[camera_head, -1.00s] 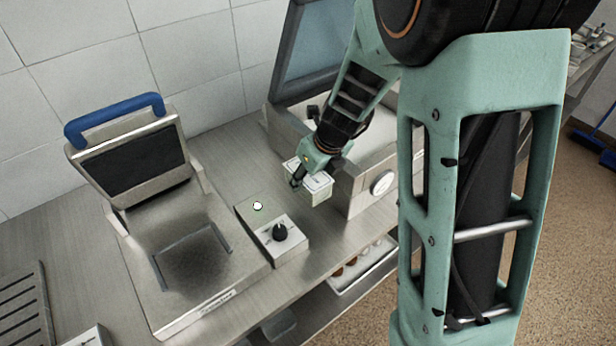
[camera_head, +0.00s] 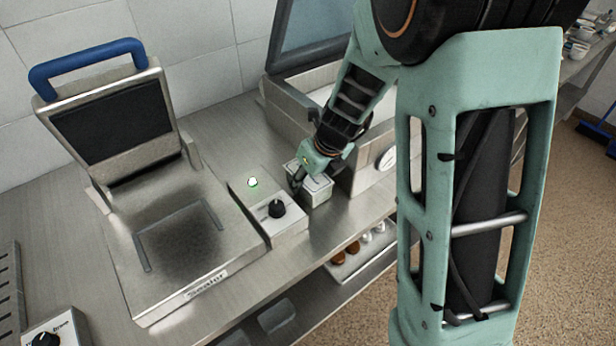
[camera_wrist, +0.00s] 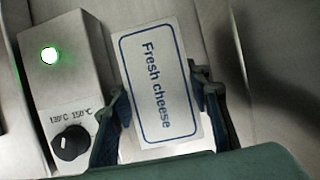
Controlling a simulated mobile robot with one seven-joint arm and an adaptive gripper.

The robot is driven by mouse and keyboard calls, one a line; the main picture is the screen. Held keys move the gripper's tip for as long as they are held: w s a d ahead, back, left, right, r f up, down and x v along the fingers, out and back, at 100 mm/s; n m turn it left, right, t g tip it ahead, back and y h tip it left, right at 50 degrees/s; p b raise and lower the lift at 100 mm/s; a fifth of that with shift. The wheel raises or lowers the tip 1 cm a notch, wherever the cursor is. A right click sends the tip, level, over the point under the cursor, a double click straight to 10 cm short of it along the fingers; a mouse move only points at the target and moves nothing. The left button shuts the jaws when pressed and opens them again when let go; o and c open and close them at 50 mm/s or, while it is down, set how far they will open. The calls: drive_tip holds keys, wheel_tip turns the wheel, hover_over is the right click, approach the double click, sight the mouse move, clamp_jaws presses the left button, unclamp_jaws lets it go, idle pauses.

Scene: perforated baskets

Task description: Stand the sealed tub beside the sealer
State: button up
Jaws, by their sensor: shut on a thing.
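The sealed tub (camera_head: 318,190) is a small pale box with a flat lid, just right of the sealer's control box (camera_head: 277,222). In the wrist view its lid carries a "Fresh cheese" label (camera_wrist: 160,80). My gripper (camera_head: 308,183) is shut on the tub, one finger on each side (camera_wrist: 161,105). The tub looks upright and at or very near the counter; I cannot tell whether it touches. The sealer (camera_head: 185,285) stands left with its blue-handled lid (camera_head: 85,68) raised. Its control box has a dark knob and a green-lit lamp (camera_wrist: 48,55).
A larger metal machine with an open lid (camera_head: 325,40) and a round dial (camera_head: 387,159) stands behind and right of the tub. The steel counter (camera_head: 330,235) is bare in front. A tray with several small items (camera_head: 358,255) is on the shelf below.

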idle(0.4)
drive_tip(key=o, duration=1.6)
drive_tip(key=shift+c, duration=0.2)
drive_tip(key=shift+r, duration=0.1)
wheel_tip(320, 180, up, 11)
drive_tip(key=p, duration=1.2)
drive_tip(key=shift+s, duration=0.1)
